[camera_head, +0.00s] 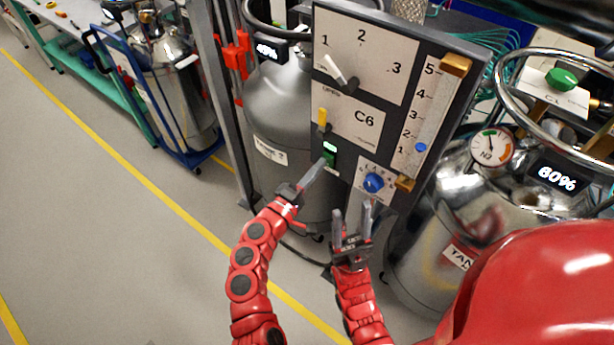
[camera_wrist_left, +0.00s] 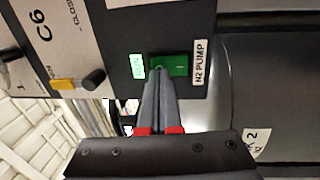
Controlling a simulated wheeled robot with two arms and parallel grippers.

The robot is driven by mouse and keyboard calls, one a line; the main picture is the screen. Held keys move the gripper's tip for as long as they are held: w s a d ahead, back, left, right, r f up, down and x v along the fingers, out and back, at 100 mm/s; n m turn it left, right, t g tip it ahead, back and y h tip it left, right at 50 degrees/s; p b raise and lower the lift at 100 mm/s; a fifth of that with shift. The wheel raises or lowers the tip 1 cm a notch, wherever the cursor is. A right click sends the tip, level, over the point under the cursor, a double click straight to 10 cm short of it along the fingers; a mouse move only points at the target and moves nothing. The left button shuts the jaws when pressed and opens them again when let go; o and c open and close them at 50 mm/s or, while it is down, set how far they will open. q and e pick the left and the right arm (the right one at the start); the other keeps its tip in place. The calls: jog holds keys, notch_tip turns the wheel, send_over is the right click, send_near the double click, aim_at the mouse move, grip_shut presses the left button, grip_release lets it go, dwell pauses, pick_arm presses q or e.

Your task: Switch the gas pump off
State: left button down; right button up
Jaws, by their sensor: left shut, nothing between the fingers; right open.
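The pump switch is a green rocker (camera_head: 329,159) low on the dark control panel (camera_head: 345,153). In the left wrist view the rocker (camera_wrist_left: 179,65) sits beside an "N2 PUMP" label (camera_wrist_left: 200,62) and a lit green "RUN" indicator (camera_wrist_left: 138,66). My left gripper (camera_head: 319,166) is shut and empty, its fingertips at the rocker. In the left wrist view the fingertips (camera_wrist_left: 159,72) overlap the rocker's end nearer the indicator; I cannot tell whether they touch or press it. My right gripper (camera_head: 352,212) is open and empty, below the blue knob.
The panel also bears a white-pointer dial (camera_head: 341,73), a yellow lever (camera_head: 322,118), a blue knob (camera_head: 373,183) and a flow gauge (camera_head: 428,115). Steel tanks stand behind it (camera_head: 282,105) and at right (camera_head: 415,255). A blue cart (camera_head: 160,135) stands left; floor there is clear.

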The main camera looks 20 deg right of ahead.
pick_arm(q)
jog(key=shift+w+d, duration=0.25)
jog(key=r+p, duration=0.1)
jog(key=p, duration=0.1)
jog(key=r+p, duration=0.1)
jog(key=p, duration=0.2)
jog(key=shift+w+d+r+g+y, duration=0.1)
jog(key=shift+d+g+y, duration=0.1)
jog(key=shift+g+y, duration=0.2)
jog(key=shift+f+b, duration=0.7)
